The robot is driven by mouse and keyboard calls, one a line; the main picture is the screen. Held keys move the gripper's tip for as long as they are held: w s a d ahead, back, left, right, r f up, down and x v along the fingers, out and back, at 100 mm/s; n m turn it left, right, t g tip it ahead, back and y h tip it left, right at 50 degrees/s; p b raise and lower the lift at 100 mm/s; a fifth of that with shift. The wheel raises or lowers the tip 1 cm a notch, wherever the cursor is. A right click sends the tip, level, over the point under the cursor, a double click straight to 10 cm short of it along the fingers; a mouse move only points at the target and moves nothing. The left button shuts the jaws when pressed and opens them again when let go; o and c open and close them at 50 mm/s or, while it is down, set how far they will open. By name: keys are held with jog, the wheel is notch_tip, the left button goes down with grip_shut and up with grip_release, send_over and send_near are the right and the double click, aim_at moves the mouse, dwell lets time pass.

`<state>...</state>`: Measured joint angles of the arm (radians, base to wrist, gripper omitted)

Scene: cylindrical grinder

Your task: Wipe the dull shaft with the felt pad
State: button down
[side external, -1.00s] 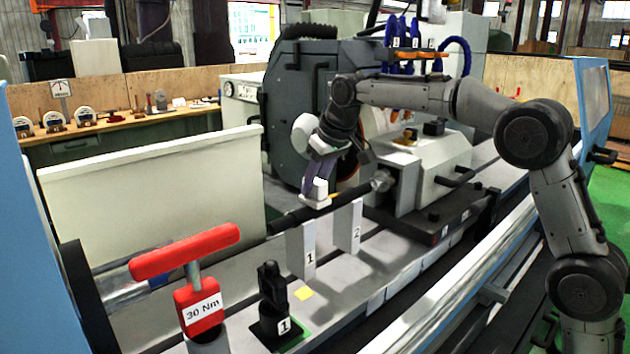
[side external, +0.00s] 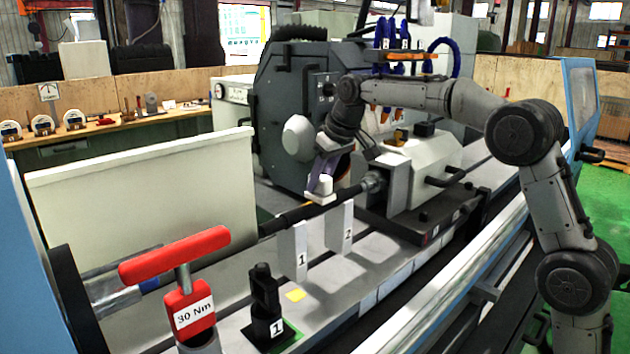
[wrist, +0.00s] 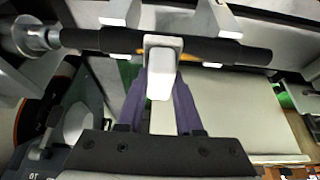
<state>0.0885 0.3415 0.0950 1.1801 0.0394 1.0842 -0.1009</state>
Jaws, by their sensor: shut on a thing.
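The dark shaft (side external: 290,217) runs level between the left end of the machine and the bright metal end piece (side external: 372,183) at the right. In the wrist view the shaft (wrist: 222,50) crosses the top of the picture. My gripper (side external: 323,184) has purple fingers and is shut on the white-handled pad (side external: 320,194). In the wrist view the pad (wrist: 162,72) sits between the fingers, with its far end at the shaft and a thin orange strip beside it. The pad appears to touch the shaft; its contact face is hidden.
Upright white plates marked 1 (side external: 293,250) and 2 (side external: 339,228) stand close in front of the shaft. A red T-handle marked 30 Nm (side external: 190,308) and a black clamp (side external: 265,300) stand nearer. A cream panel (side external: 140,200) stands behind on the left.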

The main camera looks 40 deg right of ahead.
jog(key=shift+d+f, duration=0.2)
jog(key=shift+d, duration=0.75)
jog(key=shift+a+r, duration=0.1)
jog(key=shift+a, duration=3)
jog(key=shift+d+r, duration=0.15)
jog(key=shift+d, duration=1.4)
jog(key=shift+d+r, duration=0.1)
jog(key=shift+d, duration=1.4)
jog(key=shift+a+f, duration=0.15)
jog(key=shift+a, duration=1.4)
jog(key=shift+a+f, duration=0.1)
jog(key=shift+a, duration=1.4)
notch_tip(320, 180, up, 8)
jog(key=shift+r, duration=0.1)
